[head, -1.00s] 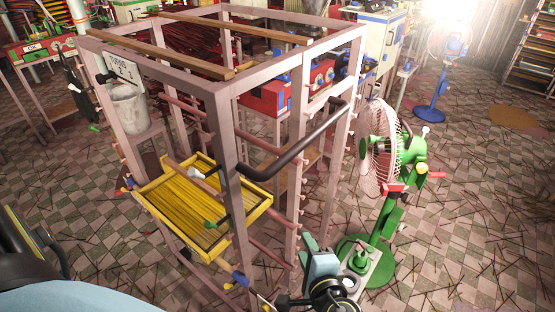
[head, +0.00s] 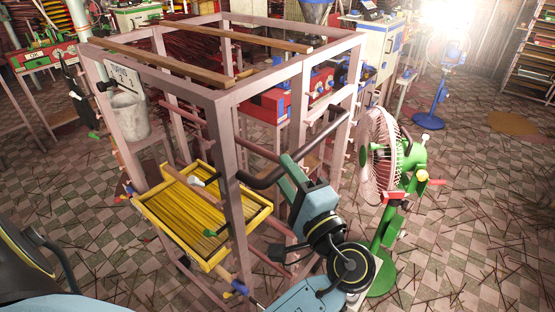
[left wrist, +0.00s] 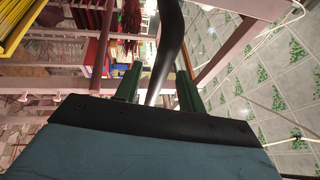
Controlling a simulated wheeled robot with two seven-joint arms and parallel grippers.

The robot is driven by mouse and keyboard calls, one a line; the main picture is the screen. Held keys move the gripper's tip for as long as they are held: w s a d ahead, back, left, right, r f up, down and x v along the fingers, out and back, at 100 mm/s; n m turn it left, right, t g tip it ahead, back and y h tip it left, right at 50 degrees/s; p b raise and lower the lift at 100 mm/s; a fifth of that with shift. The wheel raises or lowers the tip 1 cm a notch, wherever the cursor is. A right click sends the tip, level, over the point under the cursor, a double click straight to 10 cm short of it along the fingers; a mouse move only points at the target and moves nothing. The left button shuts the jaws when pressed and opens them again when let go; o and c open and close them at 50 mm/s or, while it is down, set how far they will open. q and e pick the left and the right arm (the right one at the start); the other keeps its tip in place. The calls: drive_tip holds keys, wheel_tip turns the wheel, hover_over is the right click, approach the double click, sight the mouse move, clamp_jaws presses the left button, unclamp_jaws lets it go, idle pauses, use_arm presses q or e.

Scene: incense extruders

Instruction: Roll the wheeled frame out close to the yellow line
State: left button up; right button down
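The wheeled frame (head: 225,175) is a tall pinkish metal rack standing upright, with wooden bars across its top and a yellow tray (head: 155,212) on its near side. A bent black handle (head: 325,133) sticks out from its posts. My left gripper (head: 288,163) is at this handle, its fingers partly hidden in the head view. In the left wrist view, the handle (left wrist: 168,50) runs between the two fingers, which stand apart with a gap visible beside the bar. My right gripper is not in view. The frame's wheels and the yellow line cannot be made out.
A green fan (head: 385,165) stands close to the right of the frame and my arm. A blue fan (head: 440,85) and a shelf (head: 535,55) are farther right. Red machines (head: 265,103) stand behind the frame. The floor at right is mostly open, littered with thin sticks.

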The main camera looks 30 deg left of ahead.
use_arm(q)
drive_tip(key=shift+x, duration=1.95)
drive_tip(key=shift+f, duration=0.1)
clamp_jaws()
